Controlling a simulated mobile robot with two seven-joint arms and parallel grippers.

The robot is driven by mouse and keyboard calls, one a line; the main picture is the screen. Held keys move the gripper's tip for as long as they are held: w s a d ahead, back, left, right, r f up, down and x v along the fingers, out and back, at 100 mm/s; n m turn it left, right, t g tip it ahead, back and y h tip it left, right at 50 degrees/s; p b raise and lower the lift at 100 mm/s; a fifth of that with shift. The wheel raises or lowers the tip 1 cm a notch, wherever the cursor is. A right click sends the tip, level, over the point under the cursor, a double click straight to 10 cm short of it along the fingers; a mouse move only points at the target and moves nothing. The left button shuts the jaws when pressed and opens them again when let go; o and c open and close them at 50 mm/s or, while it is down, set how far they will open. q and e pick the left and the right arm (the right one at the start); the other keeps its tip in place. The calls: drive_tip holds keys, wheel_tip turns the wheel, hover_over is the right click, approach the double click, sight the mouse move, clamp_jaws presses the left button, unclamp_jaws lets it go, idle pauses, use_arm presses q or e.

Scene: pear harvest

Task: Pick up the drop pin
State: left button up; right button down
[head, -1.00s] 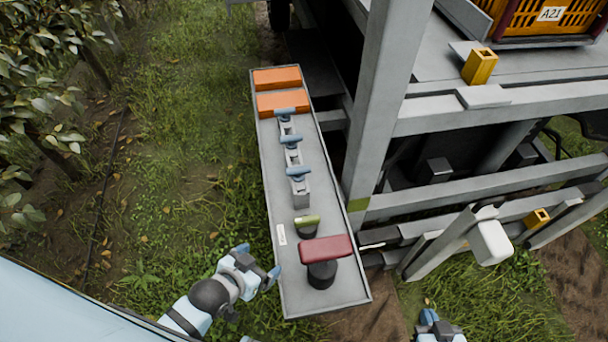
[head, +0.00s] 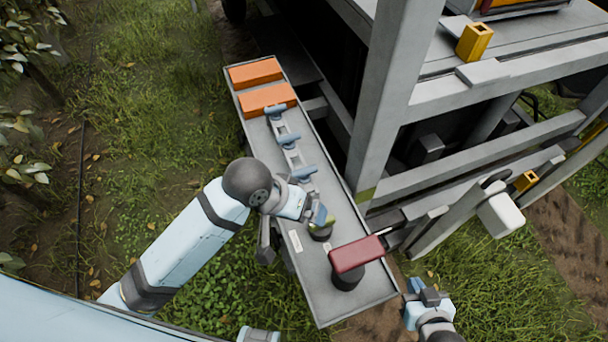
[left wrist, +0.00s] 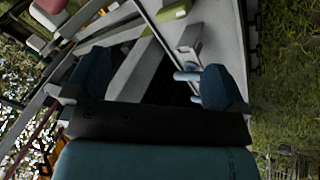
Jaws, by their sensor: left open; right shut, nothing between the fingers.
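No label marks the drop pin; the candidates are handled pieces on a long grey tray (head: 315,285). A red-handled piece (head: 355,255) stands on a black base nearer me. Several blue-handled grey pieces (head: 303,173) stand in a row farther back. My right gripper (head: 420,288) is shut and empty, right of the tray's near end.
Two orange blocks (head: 265,99) lie at the tray's far end. A grey metal frame (head: 390,100) with a thick upright post stands close along the tray's right side. A yellow square socket (head: 474,42) sits on its deck. Grass lies open to the left.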

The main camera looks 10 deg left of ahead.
use_arm(q)
drive_tip(key=w+d+g, duration=0.1)
drive_tip(key=w+d, duration=0.3)
drive_tip(key=n+g+y, duration=0.2)
drive_tip(key=n+y, duration=0.3)
drive_tip(key=n, duration=0.2)
approach(304, 169)
wheel_tip(304, 169, down, 7)
drive_tip(key=shift+s+f+p, duration=0.1)
drive_tip(key=shift+f+p, duration=0.05)
drive_tip(key=shift+p, duration=0.2)
wheel_tip(304, 169, down, 4)
drive_tip(key=shift+s+a+f+p, duration=0.1)
drive_tip(key=shift+a+p, duration=0.05)
drive_tip(key=shift+p, duration=0.35)
drive_tip(key=shift+f, duration=0.6)
drive_tip(key=c, duration=0.6)
